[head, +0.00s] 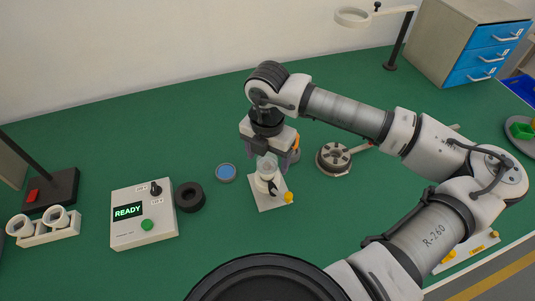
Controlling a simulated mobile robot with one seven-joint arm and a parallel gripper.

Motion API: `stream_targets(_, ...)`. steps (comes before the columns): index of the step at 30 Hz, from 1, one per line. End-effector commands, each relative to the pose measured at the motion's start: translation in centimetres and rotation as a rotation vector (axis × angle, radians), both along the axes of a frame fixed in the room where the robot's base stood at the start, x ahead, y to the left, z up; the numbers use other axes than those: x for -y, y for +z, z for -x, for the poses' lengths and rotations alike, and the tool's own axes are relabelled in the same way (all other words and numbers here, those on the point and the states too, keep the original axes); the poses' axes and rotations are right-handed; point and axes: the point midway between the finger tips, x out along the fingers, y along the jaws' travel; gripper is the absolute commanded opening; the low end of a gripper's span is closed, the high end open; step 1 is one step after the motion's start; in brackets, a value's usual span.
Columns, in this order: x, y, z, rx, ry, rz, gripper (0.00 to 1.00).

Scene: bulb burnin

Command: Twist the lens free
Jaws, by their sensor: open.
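My gripper (272,160) points straight down in the middle of the bench, with its two fingers apart. A pale, rounded piece (266,164), which looks like the lens, stands upright between the fingers. It sits on top of a white holder (268,192) with a square base and a yellow knob (289,197) at its front right. The fingers are on either side of the pale piece; I cannot tell whether they touch it. The gripper hides its top.
A control box (143,215) reading READY, a black ring (189,197) and a blue disc (226,172) lie left. A double white socket stand (43,228) is far left. A round metal fixture (334,158) is right, and a drawer cabinet (465,40) back right.

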Motion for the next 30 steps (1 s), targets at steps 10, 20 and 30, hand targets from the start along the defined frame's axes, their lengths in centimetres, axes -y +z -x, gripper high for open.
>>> stream_targets(10,0.0,0.02,0.0,0.0,0.0,0.0,0.46)
stream_targets(20,0.0,-0.12,-0.01,0.0,0.02,0.001,0.25)
stream_targets(30,-0.01,-0.22,-0.03,0.001,0.104,0.001,0.25)
